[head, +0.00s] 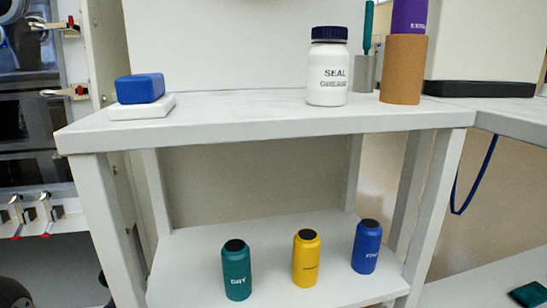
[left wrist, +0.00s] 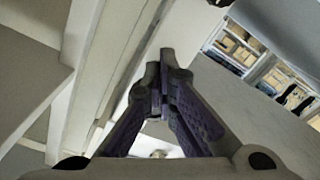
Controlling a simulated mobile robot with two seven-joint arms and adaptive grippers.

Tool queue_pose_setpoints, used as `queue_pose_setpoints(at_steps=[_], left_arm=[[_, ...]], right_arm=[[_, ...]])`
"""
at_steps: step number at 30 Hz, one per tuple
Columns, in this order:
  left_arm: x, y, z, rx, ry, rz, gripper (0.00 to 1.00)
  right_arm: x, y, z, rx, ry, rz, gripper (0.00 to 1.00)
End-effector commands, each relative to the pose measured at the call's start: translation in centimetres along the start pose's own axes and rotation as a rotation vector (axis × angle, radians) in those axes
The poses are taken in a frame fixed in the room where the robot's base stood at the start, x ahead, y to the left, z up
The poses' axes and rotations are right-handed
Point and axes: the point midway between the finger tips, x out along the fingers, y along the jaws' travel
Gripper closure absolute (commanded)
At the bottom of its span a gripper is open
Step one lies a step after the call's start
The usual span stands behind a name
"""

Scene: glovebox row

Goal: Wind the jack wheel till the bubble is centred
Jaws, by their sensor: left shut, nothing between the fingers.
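Neither the jack wheel nor a bubble level shows in these views. My left gripper (left wrist: 162,84) shows in the left wrist view, with its dark fingers shut together and nothing between them. Pale beams and panels lie around it in that view, and I cannot tell how far off they are. Neither gripper shows in the head view. My right gripper is not in view.
A white bench (head: 230,124) bears a blue block (head: 140,88) on a white slab (head: 140,107), a seal grease jar (head: 328,78) and a brown cylinder (head: 402,70). Its lower shelf (head: 190,255) holds teal (head: 237,272), yellow (head: 306,260) and blue (head: 366,248) bottles.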

Motion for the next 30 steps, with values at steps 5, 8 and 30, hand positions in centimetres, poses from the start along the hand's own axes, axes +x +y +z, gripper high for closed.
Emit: queue_pose_setpoints(at_steps=[5,8,30], left_arm=[[0.7,0.51,-0.59,-0.002,0.013,0.01,1.0],[0.73,0.56,-0.63,-0.002,0.013,0.011,1.0],[0.72,1.05,-1.08,-0.002,0.015,0.015,1.0]], right_arm=[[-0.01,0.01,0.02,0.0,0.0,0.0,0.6],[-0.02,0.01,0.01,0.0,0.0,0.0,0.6],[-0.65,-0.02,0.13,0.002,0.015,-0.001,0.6]])
